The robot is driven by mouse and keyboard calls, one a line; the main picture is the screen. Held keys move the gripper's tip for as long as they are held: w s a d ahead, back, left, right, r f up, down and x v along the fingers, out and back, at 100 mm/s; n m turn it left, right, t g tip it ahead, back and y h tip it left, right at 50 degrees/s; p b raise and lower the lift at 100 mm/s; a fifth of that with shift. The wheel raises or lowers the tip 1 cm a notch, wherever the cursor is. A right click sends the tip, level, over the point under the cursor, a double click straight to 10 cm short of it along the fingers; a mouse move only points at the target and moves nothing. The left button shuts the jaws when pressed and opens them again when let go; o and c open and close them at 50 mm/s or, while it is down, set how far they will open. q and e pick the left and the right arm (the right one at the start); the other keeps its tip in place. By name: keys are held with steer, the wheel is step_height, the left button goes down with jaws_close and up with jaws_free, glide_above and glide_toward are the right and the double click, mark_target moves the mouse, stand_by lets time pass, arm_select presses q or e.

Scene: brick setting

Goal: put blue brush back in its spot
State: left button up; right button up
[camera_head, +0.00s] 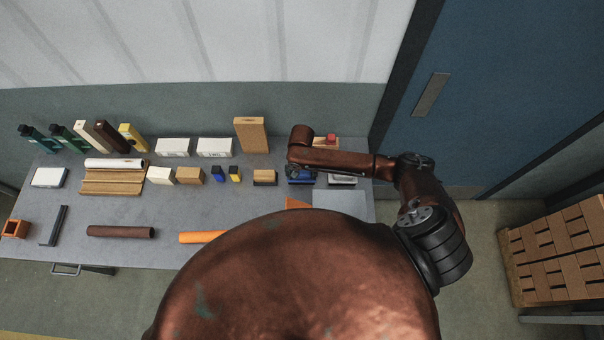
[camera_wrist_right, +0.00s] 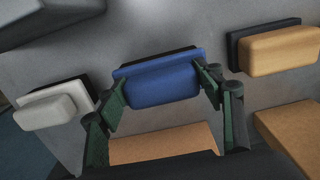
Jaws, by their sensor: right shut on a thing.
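The blue brush (camera_wrist_right: 158,82) has a blue body on a dark base and sits between the two green fingers of my right gripper (camera_wrist_right: 163,88). The fingers are shut on its two ends. In the head view the blue brush (camera_head: 301,173) shows only partly, under my right forearm, with the right gripper (camera_head: 300,180) mostly hidden there. It is at the table's right part, in line with a tan brush (camera_head: 264,177) and a white brush (camera_head: 342,179). I cannot tell whether it touches the table. My left gripper is not in view.
On the grey table (camera_head: 165,212), a tall cardboard box (camera_head: 251,135) and white boxes (camera_head: 214,147) stand behind. A brown roll (camera_head: 120,231) and an orange roll (camera_head: 203,237) lie in front. A tan block (camera_wrist_right: 165,143) is close to the right gripper. A blue door (camera_head: 490,80) is at right.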

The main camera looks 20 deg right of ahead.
mark_target(302, 173)
steer(key=shift+f, duration=0.1)
steer(key=o, duration=1.2)
step_height(302, 173, up, 12)
steer(key=shift+w, duration=0.1)
